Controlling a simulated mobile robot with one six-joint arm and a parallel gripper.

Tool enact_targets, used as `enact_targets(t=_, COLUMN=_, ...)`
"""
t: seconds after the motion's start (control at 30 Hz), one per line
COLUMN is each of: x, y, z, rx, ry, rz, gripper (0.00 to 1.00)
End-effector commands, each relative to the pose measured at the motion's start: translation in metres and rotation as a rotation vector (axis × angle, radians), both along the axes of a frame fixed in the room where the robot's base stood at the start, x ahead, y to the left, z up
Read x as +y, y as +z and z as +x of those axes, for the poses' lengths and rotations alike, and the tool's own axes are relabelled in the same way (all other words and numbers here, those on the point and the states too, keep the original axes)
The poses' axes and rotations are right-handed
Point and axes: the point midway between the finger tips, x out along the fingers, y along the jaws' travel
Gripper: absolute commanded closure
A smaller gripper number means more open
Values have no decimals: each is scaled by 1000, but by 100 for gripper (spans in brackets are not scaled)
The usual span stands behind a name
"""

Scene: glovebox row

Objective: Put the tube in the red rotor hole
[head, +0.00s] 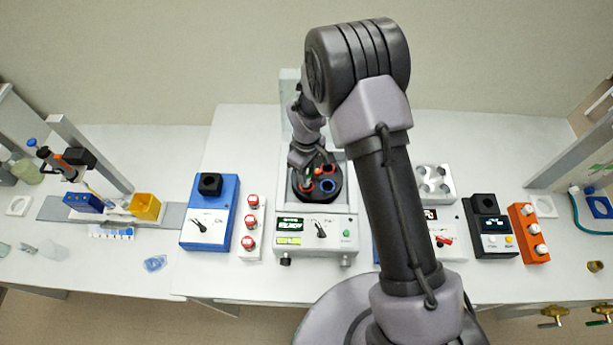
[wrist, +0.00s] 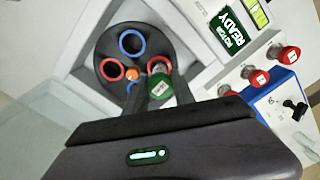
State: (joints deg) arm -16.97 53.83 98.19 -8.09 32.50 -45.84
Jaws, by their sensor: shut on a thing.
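My gripper (wrist: 160,98) is shut on a green-capped tube (wrist: 158,87), held between its dark fingers over the rotor. The black rotor (wrist: 105,42) sits in the open centrifuge (head: 342,222) and also shows in the head view (head: 322,198). The tube's lower end lines up with a red-ringed hole (wrist: 168,62); I cannot tell how deep it is in it. Another red-ringed hole (wrist: 111,69) looks empty, and so does a blue-ringed hole (wrist: 131,41). An orange knob (wrist: 131,73) marks the rotor's centre. Another blue ring is partly hidden by a finger.
The centrifuge's front panel has a green display (wrist: 231,31). A red-knobbed white strip (head: 250,228) and a blue device (head: 210,212) stand to the left. A yellow bin (head: 146,207) is farther left. My arm hides part of the bench right of the centrifuge.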

Motion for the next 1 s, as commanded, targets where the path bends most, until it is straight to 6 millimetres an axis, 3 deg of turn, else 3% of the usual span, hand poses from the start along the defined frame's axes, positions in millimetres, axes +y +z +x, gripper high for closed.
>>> enact_targets(t=0.23, x=0, y=-40, z=0, rx=1, ry=0, rz=-1, gripper=100)
enact_targets(t=0.6, x=0, y=-46, z=0, rx=-1, ry=0, rz=0, gripper=100)
enact_targets(t=0.63, x=0, y=-44, z=0, rx=-1, ry=0, rz=0, gripper=64)
enact_targets(t=1.0, x=0, y=-36, z=0, rx=-1, ry=0, rz=0, gripper=61)
